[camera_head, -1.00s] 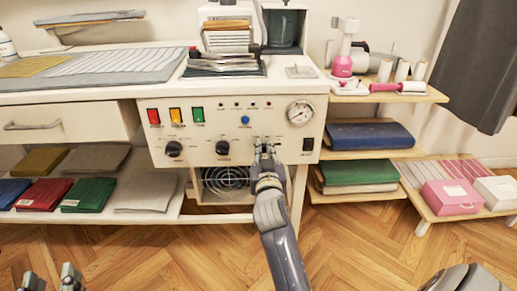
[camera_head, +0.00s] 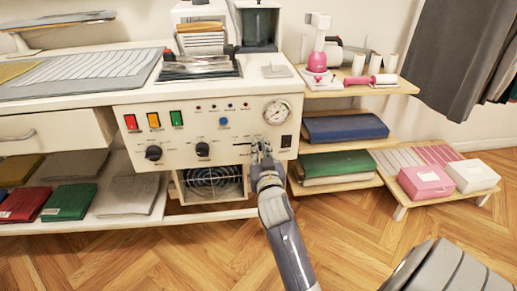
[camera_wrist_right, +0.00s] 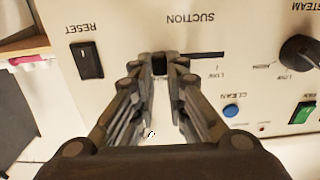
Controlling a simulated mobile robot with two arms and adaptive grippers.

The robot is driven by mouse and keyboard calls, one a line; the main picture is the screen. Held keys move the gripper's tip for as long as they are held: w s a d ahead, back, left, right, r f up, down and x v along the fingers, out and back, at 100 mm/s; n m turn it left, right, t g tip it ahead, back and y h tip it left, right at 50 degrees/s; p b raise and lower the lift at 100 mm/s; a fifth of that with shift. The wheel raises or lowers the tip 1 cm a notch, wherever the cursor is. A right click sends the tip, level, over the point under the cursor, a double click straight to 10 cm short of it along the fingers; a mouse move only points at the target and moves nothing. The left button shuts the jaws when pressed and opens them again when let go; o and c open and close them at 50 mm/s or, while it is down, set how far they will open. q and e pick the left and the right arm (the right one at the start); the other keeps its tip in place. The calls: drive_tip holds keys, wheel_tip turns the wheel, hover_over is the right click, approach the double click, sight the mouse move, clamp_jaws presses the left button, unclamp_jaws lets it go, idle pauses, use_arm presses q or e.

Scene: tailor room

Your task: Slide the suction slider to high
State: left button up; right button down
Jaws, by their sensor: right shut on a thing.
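The suction slider's dark slot (camera_wrist_right: 208,55) runs under the SUCTION label on the cream control panel (camera_head: 180,112); in the wrist view the panel appears upside down. The dark slider knob (camera_wrist_right: 159,64) is at the end of the slot nearest the RESET switch. My right gripper (camera_head: 261,146) is at the panel with its fingertips closed around the knob, as the wrist view (camera_wrist_right: 159,72) shows. In the head view the slot shows just left of the fingertips, and the fingers hide the knob. A label beside the fingertip is partly covered. My left gripper is out of view.
The RESET switch (camera_wrist_right: 86,60) is close beside the right gripper. A pressure gauge (camera_head: 277,111) is above it, and black knobs (camera_head: 203,149) are to the left. A fan opening (camera_head: 212,181) lies below. Shelves with folded fabric (camera_head: 345,127) stand right of the panel.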

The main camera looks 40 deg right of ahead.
drive_tip(key=shift+s+d, duration=0.1)
drive_tip(key=shift+d, duration=0.1)
drive_tip(key=c, duration=1.6)
unclamp_jaws()
drive_tip(key=shift+d, duration=0.1)
drive_tip(key=shift+r, duration=0.1)
approach(260, 111)
drive_tip(key=x, duration=0.5)
drive_tip(key=shift+d, duration=0.1)
